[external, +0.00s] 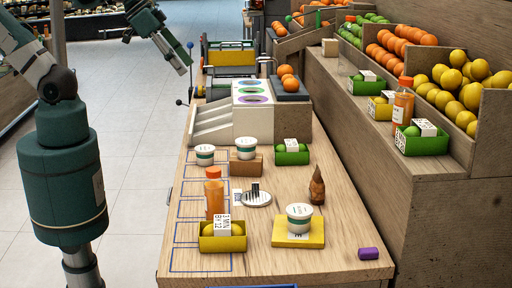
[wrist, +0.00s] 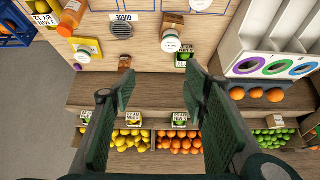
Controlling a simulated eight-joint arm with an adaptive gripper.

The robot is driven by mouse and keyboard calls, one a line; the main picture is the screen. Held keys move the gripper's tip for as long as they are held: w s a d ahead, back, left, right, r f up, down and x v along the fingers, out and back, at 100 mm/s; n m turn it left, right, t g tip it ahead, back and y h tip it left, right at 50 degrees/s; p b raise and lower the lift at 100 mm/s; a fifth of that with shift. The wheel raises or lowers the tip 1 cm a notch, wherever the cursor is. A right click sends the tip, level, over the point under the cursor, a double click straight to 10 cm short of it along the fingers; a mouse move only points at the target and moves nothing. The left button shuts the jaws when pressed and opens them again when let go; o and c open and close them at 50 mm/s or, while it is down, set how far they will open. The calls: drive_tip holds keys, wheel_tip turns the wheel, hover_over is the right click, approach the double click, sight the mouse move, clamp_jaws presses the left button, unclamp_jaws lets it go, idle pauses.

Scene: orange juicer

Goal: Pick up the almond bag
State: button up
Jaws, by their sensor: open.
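A small upright brown pointed bag (external: 317,188), which looks like the almond bag, stands on the right part of the wooden table, behind a yellow board with a white tub. In the wrist view a small brown item (wrist: 124,63) near the table edge appears to be the same bag, left of the space between my fingers. My gripper (wrist: 160,76) is wide open and empty. In the external view it hangs at the upper left, high and away from the bag, partly cut off by the frame.
An orange bottle (external: 214,192) stands farther left. Stepped fruit shelves (external: 370,150) rise along the right.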

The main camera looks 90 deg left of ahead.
drive_tip(key=shift+w, duration=0.15)
drive_tip(key=n+g+h+b, duration=0.4)
drive_tip(key=n+g+b, duration=0.1)
drive_tip(key=n, duration=0.9)
hover_over(317, 170)
drive_tip(key=s+a, duration=0.7)
wheel_tip(317, 170, down, 14)
drive_tip(key=f, duration=0.1)
drive_tip(key=w+d+f+n+g+h+b, duration=0.1)
drive_tip(key=w+f+n, duration=0.1)
drive_tip(key=f, duration=0.4)
drive_tip(key=w+d+f+n+g+h, duration=0.1)
drive_tip(key=w+d+f+n, duration=0.1)
drive_tip(key=w+f, duration=0.3)
drive_tip(key=shift+w+f+b, duration=0.25)
drive_tip(key=shift+f+b, duration=0.15)
drive_tip(key=shift+f, duration=0.25)
drive_tip(key=shift+d, duration=0.1)
drive_tip(key=shift+x, duration=1.25)
